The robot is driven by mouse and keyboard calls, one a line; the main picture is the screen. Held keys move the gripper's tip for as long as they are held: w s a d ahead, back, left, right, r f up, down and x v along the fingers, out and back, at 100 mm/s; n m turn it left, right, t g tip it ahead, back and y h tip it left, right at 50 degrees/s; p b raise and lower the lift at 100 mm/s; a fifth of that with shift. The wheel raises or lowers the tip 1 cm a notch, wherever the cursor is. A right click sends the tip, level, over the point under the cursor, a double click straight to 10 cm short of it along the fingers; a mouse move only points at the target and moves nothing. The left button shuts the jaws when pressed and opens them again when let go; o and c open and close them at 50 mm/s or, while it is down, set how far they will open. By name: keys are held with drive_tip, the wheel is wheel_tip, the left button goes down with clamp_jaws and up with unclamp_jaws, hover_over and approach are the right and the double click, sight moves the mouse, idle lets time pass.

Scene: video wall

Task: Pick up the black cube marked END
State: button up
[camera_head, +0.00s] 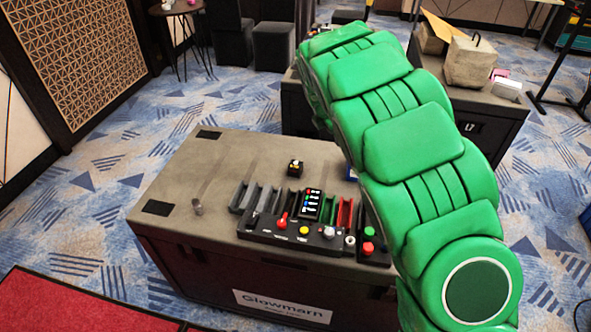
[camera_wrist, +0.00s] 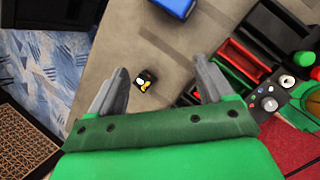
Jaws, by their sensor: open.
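A small black cube (camera_head: 295,168) with a yellow and white mark sits alone on the grey top of the case (camera_head: 240,160), behind the control panel. Its lettering is too small to read. In the wrist view, the black cube (camera_wrist: 146,79) lies on the grey surface, between the lines of the two fingers and nearer the left one. My gripper (camera_wrist: 160,63) is open and empty, with grey fingers apart on either side. I cannot tell its height over the cube. In the head view my green arm hides the gripper.
The control panel (camera_head: 290,232) with buttons, a red lever and slotted trays stands at the case's front. A blue object (camera_wrist: 175,6) lies on the top beyond the cube in the wrist view. The left of the top is mostly clear, except for a small grey peg (camera_head: 197,207).

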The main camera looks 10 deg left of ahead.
sight(296, 164)
drive_tip(key=shift+w+a+f+n+y, duration=0.2)
drive_tip(key=shift+w+a+f+n, duration=0.35)
drive_tip(key=shift+a+f+n, duration=1.4)
drive_tip(key=shift+w+a+f+n+y, duration=0.2)
drive_tip(key=shift+w+a+f+n, duration=0.5)
drive_tip(key=shift+a+f, duration=2.25)
drive_tip(key=shift+w+a+f+n+y, duration=0.3)
drive_tip(key=shift+a+f+n, duration=1.2)
drive_tip(key=shift+f, duration=2)
drive_tip(key=shift+s+d+x, duration=0.1)
drive_tip(key=shift+x, duration=0.65)
drive_tip(key=shift+s+d+x, duration=0.1)
drive_tip(key=shift+x, duration=1.7)
drive_tip(key=c, duration=1.1)
drive_tip(key=shift+r, duration=0.1)
